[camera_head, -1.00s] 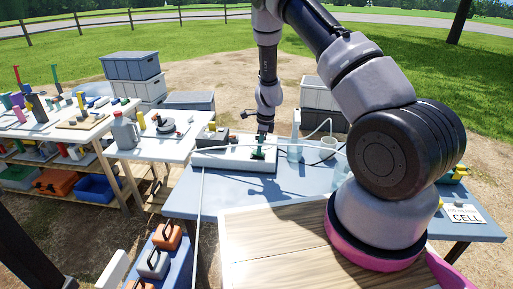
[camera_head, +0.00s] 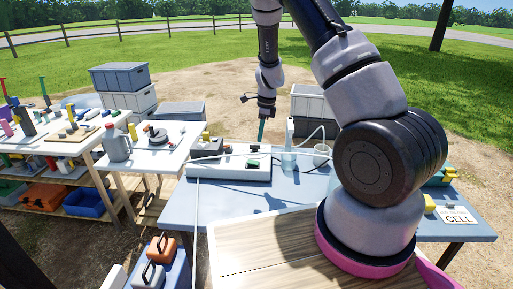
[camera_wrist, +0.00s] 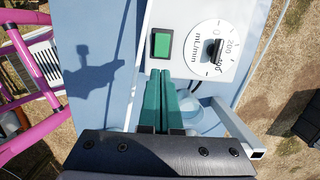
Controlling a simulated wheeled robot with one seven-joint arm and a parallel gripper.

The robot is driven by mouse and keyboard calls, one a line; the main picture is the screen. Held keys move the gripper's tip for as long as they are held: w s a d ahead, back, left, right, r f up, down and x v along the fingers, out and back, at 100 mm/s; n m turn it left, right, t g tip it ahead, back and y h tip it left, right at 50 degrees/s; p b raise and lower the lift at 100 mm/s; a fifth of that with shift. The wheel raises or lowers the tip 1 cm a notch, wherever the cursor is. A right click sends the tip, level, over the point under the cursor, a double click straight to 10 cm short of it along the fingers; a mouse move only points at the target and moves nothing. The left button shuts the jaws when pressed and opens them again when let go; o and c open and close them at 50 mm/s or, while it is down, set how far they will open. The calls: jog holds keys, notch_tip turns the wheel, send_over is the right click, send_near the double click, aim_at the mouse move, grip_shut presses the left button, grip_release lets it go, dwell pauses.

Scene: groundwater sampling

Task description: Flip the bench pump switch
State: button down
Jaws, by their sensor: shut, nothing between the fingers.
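The bench pump (camera_head: 215,167) is a long white box on the blue bench. Its switch is a green rocker in a black frame (camera_wrist: 161,44) on the pump's top face, and it also shows small in the head view (camera_head: 253,162). A round dial marked mL/min (camera_wrist: 213,48) sits to the right of the switch in the wrist view. My gripper (camera_wrist: 161,72) has teal fingers pressed together with nothing between them. In the wrist view the tips appear just below the switch; in the head view my gripper (camera_head: 261,142) is above the pump, apart from it.
A clear bottle (camera_head: 289,158) and a white cup (camera_head: 321,154) with tubing stand right of the pump. A CELL card (camera_head: 457,217) lies at the bench's right. A side table (camera_head: 140,152) holds a grey jug (camera_head: 117,145). The blue bench front is mostly clear.

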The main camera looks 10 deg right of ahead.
aim_at(250, 161)
jog(key=shift+s+d+r, duration=0.1)
jog(key=shift+d+r, duration=0.1)
jog(key=shift+r, duration=0.65)
jog(key=shift+d+r, duration=0.15)
jog(key=shift+r, duration=0.7)
jog(key=shift+w+a+r, duration=0.15)
jog(key=shift+a, duration=0.25)
jog(key=shift+w+a+r, duration=0.1)
jog(key=shift+w+a, duration=0.05)
jog(key=shift+a, duration=0.2)
jog(key=shift+f, duration=0.15)
jog(key=f, duration=0.4)
jog(key=a+f, duration=0.1)
jog(key=f, duration=0.4)
jog(key=w+a+f, duration=0.1)
jog(key=f, duration=0.3)
jog(key=shift+a+f, duration=0.25)
